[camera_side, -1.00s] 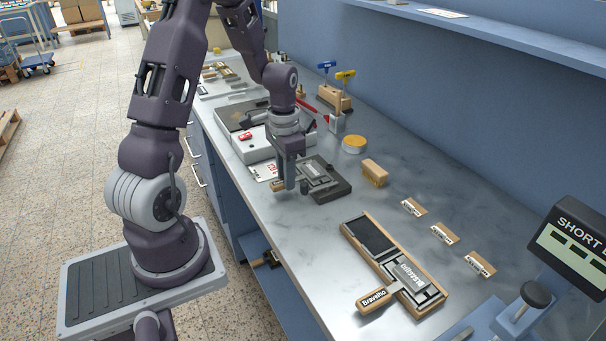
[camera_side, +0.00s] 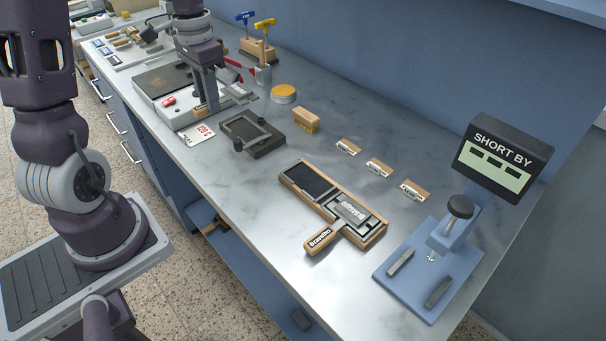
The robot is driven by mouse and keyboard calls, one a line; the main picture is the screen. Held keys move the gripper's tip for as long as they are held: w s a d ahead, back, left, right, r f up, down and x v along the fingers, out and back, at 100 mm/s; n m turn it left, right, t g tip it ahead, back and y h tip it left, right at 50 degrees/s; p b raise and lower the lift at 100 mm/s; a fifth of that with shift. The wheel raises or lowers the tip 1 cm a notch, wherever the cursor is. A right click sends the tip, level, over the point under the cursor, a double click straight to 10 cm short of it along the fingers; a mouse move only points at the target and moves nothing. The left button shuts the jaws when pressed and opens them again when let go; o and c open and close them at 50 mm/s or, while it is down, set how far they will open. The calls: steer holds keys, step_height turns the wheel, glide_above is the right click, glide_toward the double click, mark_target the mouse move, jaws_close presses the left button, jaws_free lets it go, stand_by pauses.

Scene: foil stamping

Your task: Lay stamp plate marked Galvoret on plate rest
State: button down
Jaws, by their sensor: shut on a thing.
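My gripper (camera_side: 208,99) is shut on the wooden handle of a stamp plate (camera_side: 239,93), beside the white unit with a dark top. The plate's grey face points to the right; its marking is too small to read, and I cannot tell whether it touches anything. A dark block with a raised frame (camera_side: 266,147) sits on the bench in front, its frame empty. A wooden tray (camera_side: 373,238) holds a dark pad and another stamp plate, whose handle reads Bravilho (camera_side: 324,239). I cannot tell for sure which of these is the plate rest.
The white unit (camera_side: 186,119) carries a small red item. A blue press (camera_side: 420,262) and a SHORT BY display (camera_side: 502,153) are at right.

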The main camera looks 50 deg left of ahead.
steer(key=d+f, duration=0.2)
steer(key=d, duration=2.1)
steer(key=shift+f, duration=0.35)
steer(key=shift+f, duration=3.5)
steer(key=c, duration=1.1)
jaws_free()
steer(key=shift+r, duration=0.1)
